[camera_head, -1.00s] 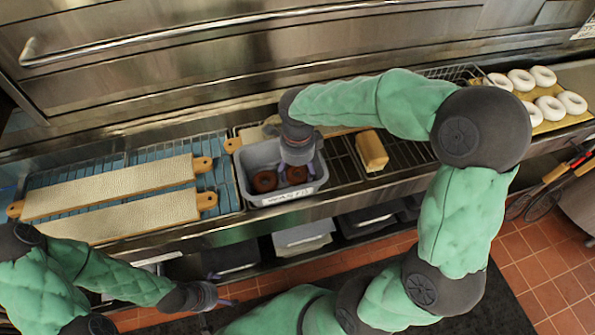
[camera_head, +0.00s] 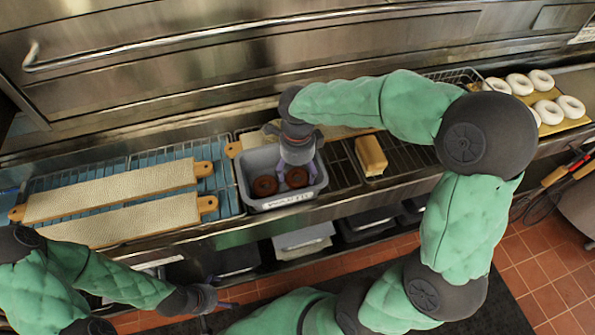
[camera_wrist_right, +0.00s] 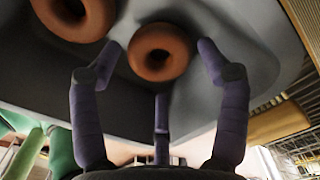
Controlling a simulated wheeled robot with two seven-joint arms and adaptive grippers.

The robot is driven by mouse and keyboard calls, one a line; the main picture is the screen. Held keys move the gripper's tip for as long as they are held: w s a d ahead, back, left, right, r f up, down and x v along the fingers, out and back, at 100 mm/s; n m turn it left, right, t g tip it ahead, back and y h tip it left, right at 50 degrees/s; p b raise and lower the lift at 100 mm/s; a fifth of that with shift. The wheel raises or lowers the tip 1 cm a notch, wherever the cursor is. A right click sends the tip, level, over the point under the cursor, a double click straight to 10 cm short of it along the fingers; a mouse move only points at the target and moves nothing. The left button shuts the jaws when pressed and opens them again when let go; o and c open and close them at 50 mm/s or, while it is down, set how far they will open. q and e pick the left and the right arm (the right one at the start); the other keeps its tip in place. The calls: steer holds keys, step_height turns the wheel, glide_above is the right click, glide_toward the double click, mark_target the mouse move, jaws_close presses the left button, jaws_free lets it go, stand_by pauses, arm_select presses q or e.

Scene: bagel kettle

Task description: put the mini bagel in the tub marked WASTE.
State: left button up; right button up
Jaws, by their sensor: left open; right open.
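The grey tub marked WASTE (camera_head: 255,163) sits on the rack counter, its label on the front wall. Two brown mini bagels lie on its floor, the left one (camera_head: 265,186) and the right one (camera_head: 297,177). My right gripper (camera_head: 296,169) points down into the tub, open, above the right bagel. In the right wrist view the right bagel (camera_wrist_right: 135,52) shows whole beyond the spread purple fingers, apart from them. The other bagel (camera_wrist_right: 62,30) is at the upper left, partly cut off. My left gripper (camera_head: 218,303) is open and empty, low in front of the counter.
Two long cloth-covered boards (camera_head: 110,190) with wooden handles lie on the rack left of the tub. A tan block (camera_head: 370,156) stands to its right. White rings (camera_head: 541,80) sit on a tray at the far right. Grey bins (camera_head: 303,238) are on the shelf below.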

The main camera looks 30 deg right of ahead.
step_height(320, 180, up, 10)
steer(key=p, duration=0.3)
steer(key=shift+r, duration=0.1)
stand_by(0.3)
